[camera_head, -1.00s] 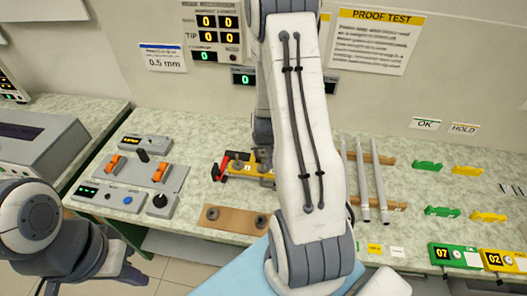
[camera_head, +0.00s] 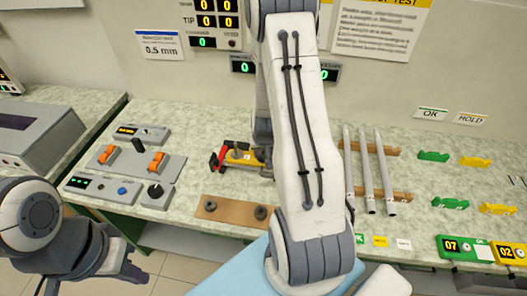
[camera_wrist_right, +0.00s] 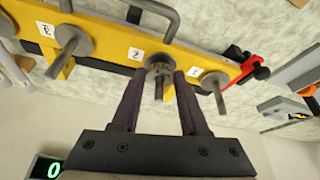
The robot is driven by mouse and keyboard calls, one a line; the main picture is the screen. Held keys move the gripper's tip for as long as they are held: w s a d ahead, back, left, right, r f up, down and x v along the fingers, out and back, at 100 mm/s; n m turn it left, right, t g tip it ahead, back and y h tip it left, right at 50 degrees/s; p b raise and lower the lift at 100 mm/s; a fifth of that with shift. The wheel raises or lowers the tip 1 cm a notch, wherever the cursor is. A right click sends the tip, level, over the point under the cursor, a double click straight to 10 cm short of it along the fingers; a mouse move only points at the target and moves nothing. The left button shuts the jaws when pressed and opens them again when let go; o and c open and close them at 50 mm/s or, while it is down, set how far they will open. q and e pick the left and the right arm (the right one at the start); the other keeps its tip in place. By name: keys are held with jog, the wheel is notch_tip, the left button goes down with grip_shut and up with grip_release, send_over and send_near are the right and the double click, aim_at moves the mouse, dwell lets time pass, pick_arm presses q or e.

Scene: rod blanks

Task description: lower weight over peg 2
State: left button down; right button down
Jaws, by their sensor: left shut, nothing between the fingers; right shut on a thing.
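The yellow bar (camera_wrist_right: 112,42) with numbered pegs spans the top of the right wrist view. Its labels 3, 2 and 1 run left to right. My right gripper (camera_wrist_right: 158,72) is shut on a dark grey round weight (camera_wrist_right: 160,62) at the middle peg, peg 2 (camera_wrist_right: 158,90). The peg's end shows beyond the weight; how far down the weight sits I cannot tell. In the head view the yellow bar (camera_head: 243,157) is partly hidden by my right arm, as is the right gripper. My left gripper (camera_head: 128,270) is shut and empty, low at the left.
A brown board (camera_head: 236,214) with two dark weights lies at the bench front. A red clamp (camera_head: 217,160) is at the bar's left end. A control panel (camera_head: 125,172) is left, grey rods (camera_head: 368,175) are right of my arm. Green and yellow holders are further right.

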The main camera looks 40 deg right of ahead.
jog(key=shift+f, duration=0.2)
jog(key=shift+c, duration=1.7)
grip_release()
jog(key=shift+r, duration=0.1)
jog(key=shift+r, duration=0.3)
jog(key=p+v, duration=0.3)
jog(key=v, duration=0.6)
jog(key=shift+s+a+r, duration=0.15)
jog(key=shift+s+r, duration=0.1)
jog(key=shift+r, duration=0.05)
